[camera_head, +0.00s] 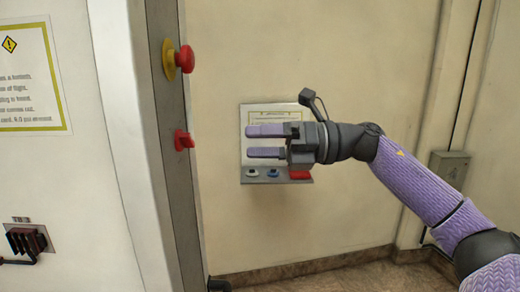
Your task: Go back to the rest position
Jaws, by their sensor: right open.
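My right gripper (266,142) comes in from the right on my purple arm. Its two purple fingers are apart, one above the other, and point left with nothing between them. It is in front of a small grey control panel (247,117) on the back wall and hides the panel's middle. Along the panel's lower edge show a white button (252,173), a blue button (272,173) and a red part (300,175). Whether the gripper touches the panel cannot be told. My left gripper is not in view.
A grey post (172,222) left of the panel carries a red knob on a yellow base (184,59) and a red switch (184,140). A white wall at left has a warning sign (30,75) and a dark connector (27,240). A grey box (450,167) is at right.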

